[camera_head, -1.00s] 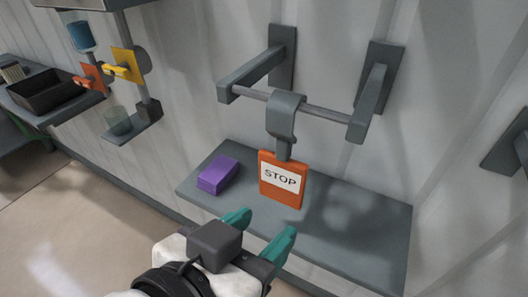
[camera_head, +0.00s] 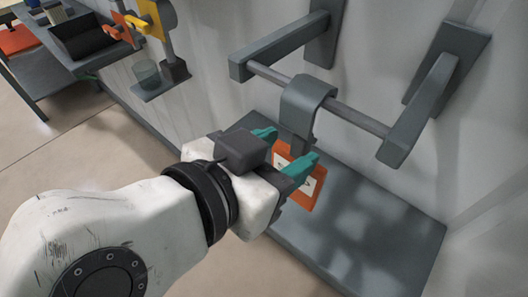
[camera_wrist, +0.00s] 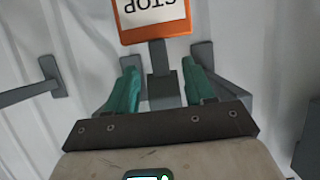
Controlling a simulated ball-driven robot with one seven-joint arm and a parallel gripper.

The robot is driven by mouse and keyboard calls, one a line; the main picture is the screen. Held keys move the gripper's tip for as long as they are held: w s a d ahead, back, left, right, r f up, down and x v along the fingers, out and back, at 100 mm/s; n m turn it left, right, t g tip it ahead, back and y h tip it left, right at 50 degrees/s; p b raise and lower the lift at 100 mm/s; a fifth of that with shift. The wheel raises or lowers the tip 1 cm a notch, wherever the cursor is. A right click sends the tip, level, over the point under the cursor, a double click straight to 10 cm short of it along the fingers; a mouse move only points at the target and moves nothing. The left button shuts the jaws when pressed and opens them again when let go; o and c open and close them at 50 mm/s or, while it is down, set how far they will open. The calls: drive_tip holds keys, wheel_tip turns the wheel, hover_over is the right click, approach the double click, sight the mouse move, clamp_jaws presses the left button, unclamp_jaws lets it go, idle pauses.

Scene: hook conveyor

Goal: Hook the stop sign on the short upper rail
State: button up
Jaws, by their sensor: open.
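The orange stop sign (camera_head: 311,187) hangs upright by its grey hook (camera_head: 309,92) over a thin grey rail (camera_head: 355,115) held between two wall brackets. My gripper (camera_head: 289,147) is open, its teal fingers in front of the sign and partly covering it. In the wrist view the stop sign (camera_wrist: 155,35) shows upside down at the top edge, partly cut off. Its grey stem appears between my open fingers (camera_wrist: 159,62), and neither finger visibly grips it. Whether a finger touches it I cannot tell.
A grey shelf (camera_head: 365,235) lies below the rail, with bare room on its right. My arm covers its left part.

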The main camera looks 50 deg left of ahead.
sight(299, 136)
drive_tip(key=shift+x, duration=2.5)
drive_tip(key=shift+c, duration=0.2)
clamp_jaws()
drive_tip(key=c, duration=0.5)
unclamp_jaws()
drive_tip(key=shift+c, duration=0.2)
clamp_jaws()
drive_tip(key=shift+r, duration=0.15)
drive_tip(key=r+p, duration=0.1)
drive_tip(key=p, duration=0.3)
drive_tip(key=shift+s+r, duration=0.1)
drive_tip(key=shift+r, duration=0.05)
drive_tip(key=shift+r+p, duration=0.15)
drive_tip(key=shift+p, duration=0.65)
